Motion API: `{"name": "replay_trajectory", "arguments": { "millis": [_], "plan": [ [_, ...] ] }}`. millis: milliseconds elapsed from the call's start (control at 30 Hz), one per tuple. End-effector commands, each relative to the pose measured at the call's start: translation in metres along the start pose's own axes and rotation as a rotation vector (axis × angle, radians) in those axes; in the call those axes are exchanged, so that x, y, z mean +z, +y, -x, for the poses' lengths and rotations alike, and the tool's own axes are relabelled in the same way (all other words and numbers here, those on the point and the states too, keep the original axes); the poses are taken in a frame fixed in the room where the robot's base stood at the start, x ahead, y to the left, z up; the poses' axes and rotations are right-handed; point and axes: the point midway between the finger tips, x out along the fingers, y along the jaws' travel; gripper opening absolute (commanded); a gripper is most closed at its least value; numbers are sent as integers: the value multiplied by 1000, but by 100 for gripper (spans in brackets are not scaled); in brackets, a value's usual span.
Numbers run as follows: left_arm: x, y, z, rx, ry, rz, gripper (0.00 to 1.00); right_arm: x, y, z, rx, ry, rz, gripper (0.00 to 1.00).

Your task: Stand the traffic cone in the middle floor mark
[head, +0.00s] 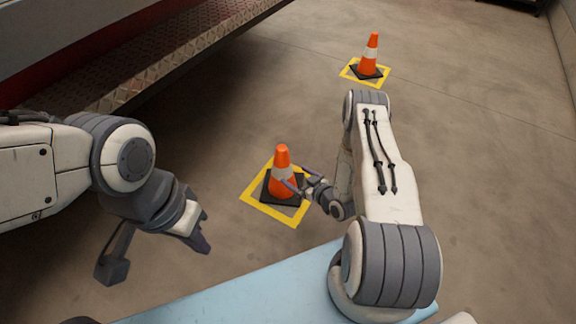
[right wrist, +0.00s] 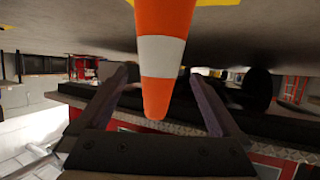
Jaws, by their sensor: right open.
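An orange traffic cone with a white band (head: 282,158) stands upright on its black base inside a yellow square floor mark (head: 257,208). In the right wrist view the cone (right wrist: 162,95) shows upside down, its tip between my open fingers. My right gripper (head: 293,175) is open at the cone's right side, with its fingers reaching to the cone's body. Whether the fingers touch it I cannot tell. My left gripper (head: 155,250) is open and empty, left of and nearer than the cone.
A second orange cone (head: 370,50) stands in another yellow mark (head: 349,72) farther back. A vehicle's metal tread-plate step (head: 165,65) runs along the upper left. A light blue surface (head: 230,295) lies in front. The concrete floor to the right is clear.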

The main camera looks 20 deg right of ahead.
Motion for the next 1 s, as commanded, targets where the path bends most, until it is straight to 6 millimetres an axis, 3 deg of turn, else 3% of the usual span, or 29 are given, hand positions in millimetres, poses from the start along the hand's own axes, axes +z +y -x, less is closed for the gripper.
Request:
{"name": "replay_trajectory", "arguments": {
  "millis": [100,267,800,1000],
  "plan": [
    [-1,1,12,0,0,0,0,-2,1,17,2,-1,-1,100],
    [-1,1,14,0,0,0,0,0,0,25,0,0,0,100],
    [-1,1,13,0,0,0,0,0,0,25,0,-1,2,100],
    [-1,1,14,0,0,0,0,-26,12,15,-1,-91,47,100]
  ]
}}
